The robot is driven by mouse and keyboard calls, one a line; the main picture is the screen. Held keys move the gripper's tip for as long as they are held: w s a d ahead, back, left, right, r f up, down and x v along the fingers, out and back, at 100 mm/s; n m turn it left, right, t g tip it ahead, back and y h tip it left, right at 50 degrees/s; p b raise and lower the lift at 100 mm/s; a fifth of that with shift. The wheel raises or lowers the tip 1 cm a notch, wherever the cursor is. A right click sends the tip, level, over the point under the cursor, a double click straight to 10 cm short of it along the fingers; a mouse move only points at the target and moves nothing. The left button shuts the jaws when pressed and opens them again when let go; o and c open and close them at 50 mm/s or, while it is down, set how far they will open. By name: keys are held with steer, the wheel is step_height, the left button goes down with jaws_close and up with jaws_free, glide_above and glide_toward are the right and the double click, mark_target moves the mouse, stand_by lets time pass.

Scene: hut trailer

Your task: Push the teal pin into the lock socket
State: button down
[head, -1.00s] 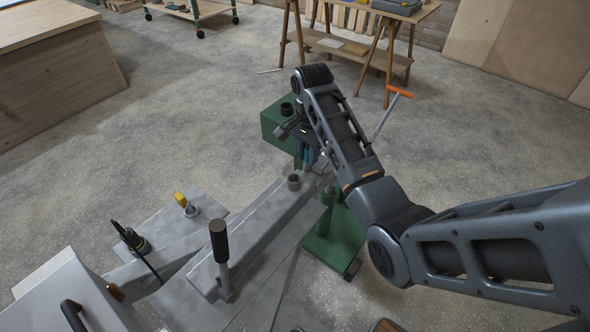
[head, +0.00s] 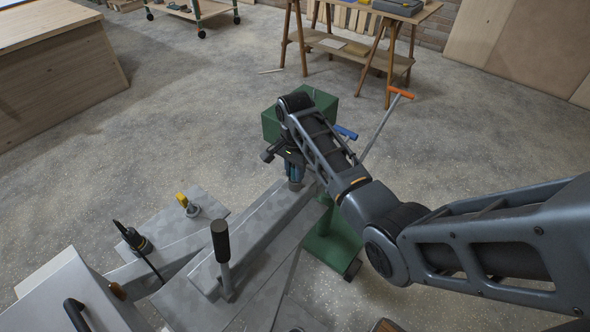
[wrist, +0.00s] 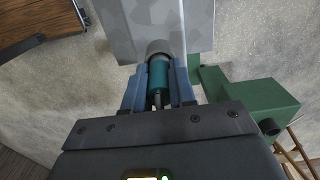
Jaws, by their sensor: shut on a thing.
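The teal pin (wrist: 158,75) is held between the two blue fingers of my gripper (wrist: 158,92) in the wrist view. Its far end meets the grey round lock socket (wrist: 158,48) and lines up with it. How deep the pin sits in the socket I cannot tell. In the head view my gripper (head: 294,172) points down right above the socket (head: 295,185), which stands on the grey drawbar. The pin is hard to make out there, hidden by the fingers and wrist.
The grey drawbar (head: 262,228) carries a black-gripped lever (head: 221,250). A yellow-topped pin (head: 184,203) stands on a plate to the left. A green stand (head: 334,240) and green box (head: 318,100) are beside and behind my gripper. An orange-handled rod (head: 383,125) leans right.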

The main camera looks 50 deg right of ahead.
steer(key=c, duration=0.9)
jaws_free()
steer(key=shift+c, duration=0.2)
step_height(320, 180, up, 12)
